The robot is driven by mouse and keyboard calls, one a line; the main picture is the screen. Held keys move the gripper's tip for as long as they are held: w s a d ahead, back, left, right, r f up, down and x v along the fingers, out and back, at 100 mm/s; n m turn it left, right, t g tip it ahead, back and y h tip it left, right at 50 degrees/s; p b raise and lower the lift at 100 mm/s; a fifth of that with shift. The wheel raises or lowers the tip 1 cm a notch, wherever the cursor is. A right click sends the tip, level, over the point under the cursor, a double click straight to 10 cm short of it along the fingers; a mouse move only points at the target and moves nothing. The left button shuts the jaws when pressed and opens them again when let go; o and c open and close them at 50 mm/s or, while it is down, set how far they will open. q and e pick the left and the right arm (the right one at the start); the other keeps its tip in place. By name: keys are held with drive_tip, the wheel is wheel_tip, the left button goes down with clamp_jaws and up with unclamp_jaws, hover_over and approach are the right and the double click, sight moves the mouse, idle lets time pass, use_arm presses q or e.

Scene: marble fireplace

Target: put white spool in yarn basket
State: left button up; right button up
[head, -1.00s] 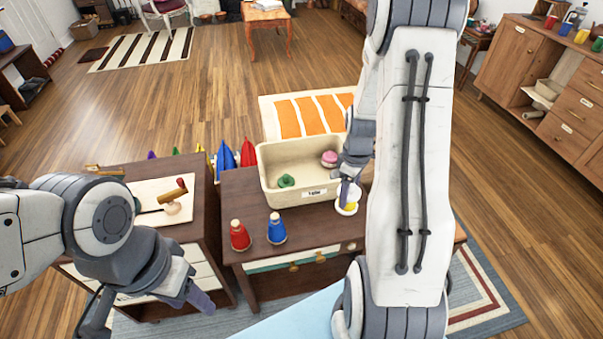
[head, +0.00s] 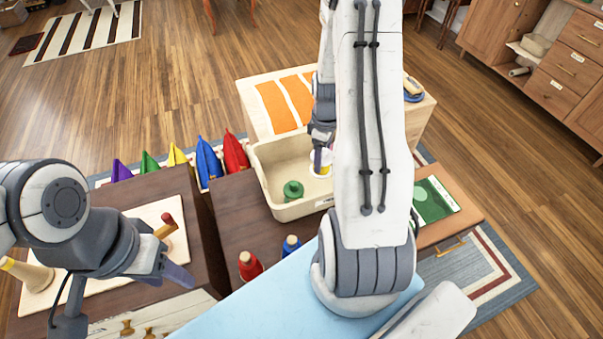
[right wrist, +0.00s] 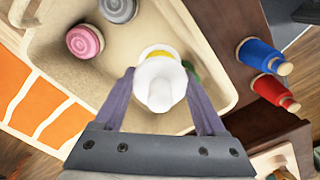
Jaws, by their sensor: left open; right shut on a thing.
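The white spool (head: 320,168), with a yellow band low on it, is in my right gripper (head: 322,154). The right wrist view shows the spool (right wrist: 160,82) between the two fingers, over the inside of the cream yarn basket (head: 297,210). I cannot tell whether its base touches the basket floor. A green spool (head: 292,190) is in the basket. The right wrist view also shows a pink spool (right wrist: 84,41) and a grey spool (right wrist: 118,8) in it; my right arm hides that part in the head view. My left gripper (head: 122,298) is open and empty at the lower left.
A red spool (head: 250,265) and a blue spool (head: 291,246) stand on the dark table in front of the basket. An orange-striped cloth (head: 268,110) lies behind it. A green card (head: 434,200) is on the wooden surface at right.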

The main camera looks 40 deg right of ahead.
drive_tip(key=w+a+f, duration=0.1)
drive_tip(key=w+f, duration=0.2)
drive_tip(key=w+a+f, duration=0.2)
drive_tip(key=w+f, duration=0.2)
drive_tip(key=w+a+f+p, duration=0.1)
drive_tip(key=w+f, duration=0.3)
drive_tip(key=shift+a, duration=0.3)
drive_tip(key=shift+f, duration=0.1)
drive_tip(key=shift+f, duration=0.15)
drive_tip(key=o, duration=1.4)
drive_tip(key=shift+c, duration=0.2)
